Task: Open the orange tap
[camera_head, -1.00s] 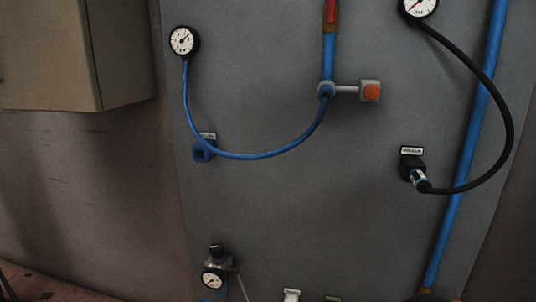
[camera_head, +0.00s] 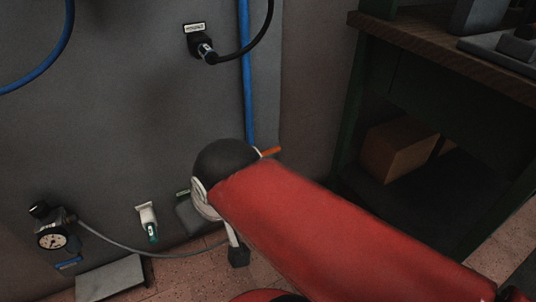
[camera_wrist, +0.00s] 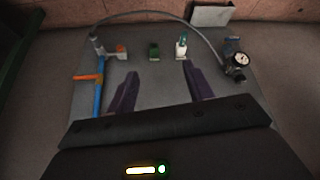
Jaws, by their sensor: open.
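The orange tap handle (camera_wrist: 88,77) sticks out across a blue pipe (camera_wrist: 98,98) at the left of the wrist view. In the head view, a short piece of the orange handle (camera_head: 270,151) shows beside the lower blue pipe, just above my red arm. The arm hides the rest of the tap there. My gripper (camera_wrist: 160,72) is open in the wrist view, with two dark fingers apart and nothing between them. The tap lies to the left of the left finger, apart from it.
A second, orange-ended fitting (camera_wrist: 120,49) sits near the pipe's end.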

